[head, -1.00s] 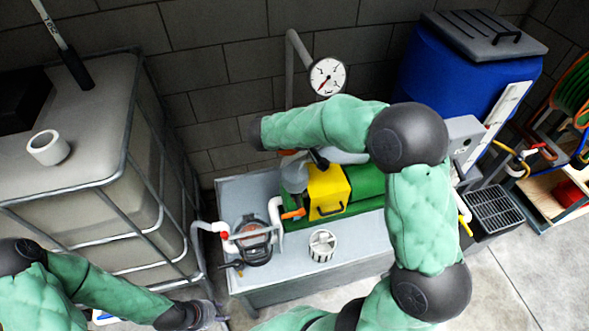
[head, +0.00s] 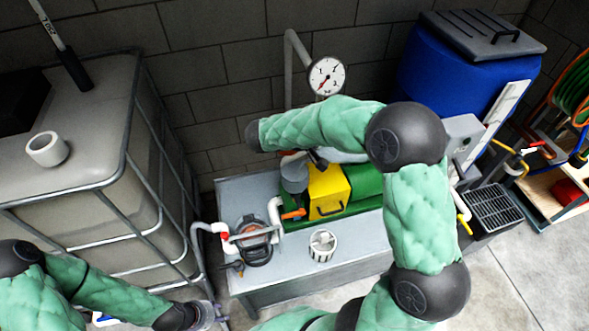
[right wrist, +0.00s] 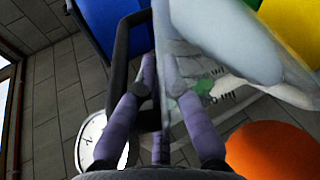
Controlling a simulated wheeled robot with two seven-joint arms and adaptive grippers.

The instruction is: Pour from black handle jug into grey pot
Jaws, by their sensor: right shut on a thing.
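In the right wrist view, my right gripper (right wrist: 155,90) is shut on the black handle (right wrist: 118,85) of a clear jug (right wrist: 205,60) with printed markings. The jug is tilted in this view, with a pale whitish part across it. In the head view, my right forearm hides the gripper and most of the jug. A grey pot (head: 294,178) stands on the pump by the yellow box, just below that forearm; its top is partly covered. I cannot tell whether liquid is flowing. My left gripper (head: 207,314) is low at the left, away from the jug; its finger opening is unclear.
The yellow box (head: 328,190) and an orange lever (head: 293,214) are close to the pot. A white strainer cup (head: 322,245) stands on the grey bench (head: 290,277). A gauge (head: 326,76) rises behind. A caged tank (head: 70,190) is left, a blue barrel (head: 465,75) right.

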